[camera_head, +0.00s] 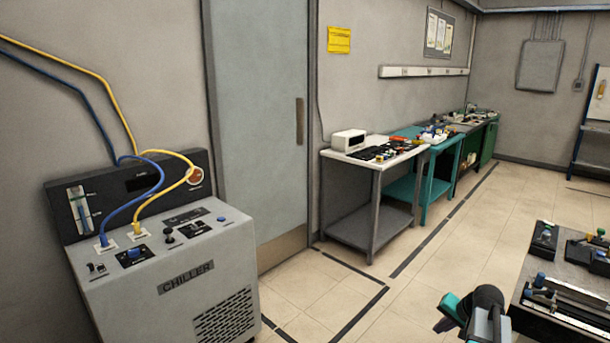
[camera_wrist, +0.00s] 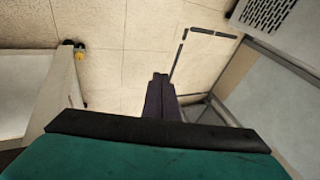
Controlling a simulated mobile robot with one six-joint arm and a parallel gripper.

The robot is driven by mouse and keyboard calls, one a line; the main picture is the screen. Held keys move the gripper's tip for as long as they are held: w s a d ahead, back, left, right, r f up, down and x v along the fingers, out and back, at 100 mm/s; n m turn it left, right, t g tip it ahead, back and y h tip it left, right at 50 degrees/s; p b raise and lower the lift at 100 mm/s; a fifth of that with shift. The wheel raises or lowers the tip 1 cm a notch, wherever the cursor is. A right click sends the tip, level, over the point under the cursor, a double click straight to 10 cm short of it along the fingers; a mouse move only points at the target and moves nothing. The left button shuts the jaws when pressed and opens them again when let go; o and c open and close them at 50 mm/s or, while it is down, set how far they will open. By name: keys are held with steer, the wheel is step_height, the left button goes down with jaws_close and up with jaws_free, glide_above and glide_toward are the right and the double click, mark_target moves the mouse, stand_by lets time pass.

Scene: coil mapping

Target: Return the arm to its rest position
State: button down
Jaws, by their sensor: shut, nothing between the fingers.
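My gripper (camera_wrist: 160,82) shows in the wrist view with its dark fingers together and nothing between them. It points over the tiled floor and touches nothing that I can see. In the head view the end of my arm is at the bottom right, with a teal part and the dark fingers (camera_head: 442,325) beside it. It is over the floor, just left of the dark optical bench (camera_head: 560,325). The rest of my arm is mostly cut off by the lower picture edge.
A grey chiller (camera_head: 175,290) with blue and yellow hoses stands at the left. A grey door (camera_head: 255,130) is behind it. A small cart (camera_head: 372,205) and teal benches (camera_head: 432,180) line the wall. The floor (camera_head: 440,245) between is clear, with dark tape lines.

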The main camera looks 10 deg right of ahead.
steer(key=s+a+f+n+g+y, duration=0.1)
steer(key=s+a+f+n+g, duration=0.1)
steer(key=a+f, duration=0.85)
steer(key=s+a+f+n+g+y, duration=0.1)
steer(key=s+a+f+n+g, duration=0.1)
steer(key=a+f, duration=0.9)
steer(key=s+a+f+n+g, duration=0.1)
steer(key=s+a+f+g, duration=0.15)
steer(key=s+a, duration=0.45)
steer(key=s+a+f+n+g, duration=0.15)
steer(key=s+a+f, duration=0.25)
steer(key=a, duration=0.4)
steer(key=s+a+f+n+g+h, duration=0.1)
steer(key=s+f+n, duration=0.1)
steer(key=s, duration=0.6)
steer(key=s+f+n+g+h, duration=0.1)
steer(key=s+f+g, duration=0.1)
steer(key=s, duration=0.7)
steer(key=shift+s+a+f+n+h, duration=0.2)
steer(key=shift+a+f+n+h, duration=0.15)
steer(key=shift+f+h, duration=0.1)
